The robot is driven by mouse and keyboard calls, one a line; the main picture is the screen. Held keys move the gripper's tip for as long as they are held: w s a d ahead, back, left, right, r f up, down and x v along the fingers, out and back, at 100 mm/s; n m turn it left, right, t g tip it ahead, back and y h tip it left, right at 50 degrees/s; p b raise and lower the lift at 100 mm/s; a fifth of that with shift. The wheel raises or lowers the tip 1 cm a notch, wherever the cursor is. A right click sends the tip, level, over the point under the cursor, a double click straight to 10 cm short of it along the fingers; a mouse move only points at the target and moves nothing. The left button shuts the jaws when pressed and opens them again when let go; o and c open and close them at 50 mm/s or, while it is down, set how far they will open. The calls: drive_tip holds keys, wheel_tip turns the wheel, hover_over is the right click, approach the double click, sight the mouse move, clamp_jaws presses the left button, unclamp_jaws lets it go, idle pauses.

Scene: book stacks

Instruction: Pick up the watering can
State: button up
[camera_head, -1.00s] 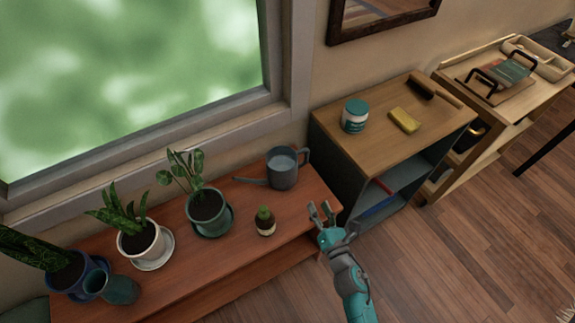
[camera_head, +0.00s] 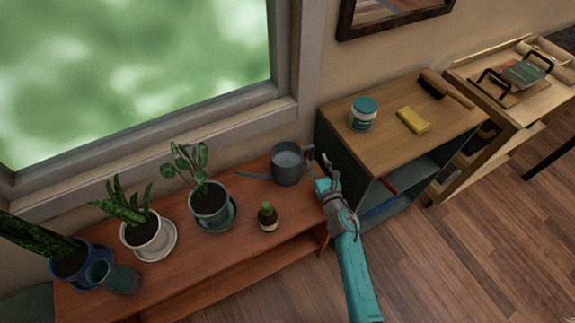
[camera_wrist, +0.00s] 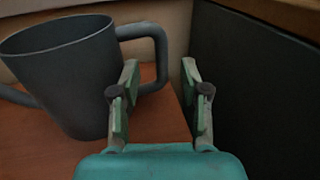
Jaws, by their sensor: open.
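The grey watering can (camera_head: 286,167) stands upright on the wooden bench, its spout pointing left and its handle on the right. In the wrist view the can (camera_wrist: 66,75) fills the left side, with its handle loop (camera_wrist: 155,55) just ahead of the fingers. My gripper (camera_head: 318,165) is at the right side of the can.
The bench (camera_head: 190,262) also holds a small cactus pot (camera_head: 267,218) and several potted plants to the left. A dark-sided cabinet (camera_head: 345,165) stands close on the gripper's right, with a jar (camera_head: 362,114) and yellow sponge (camera_head: 413,120) on top. The window wall is behind.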

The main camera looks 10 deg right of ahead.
sight(313, 153)
drive_tip(key=w, duration=0.4)
drive_tip(key=shift+w+a, duration=0.2)
drive_tip(key=shift+w, duration=0.2)
clamp_jaws()
drive_tip(key=shift+r, duration=0.1)
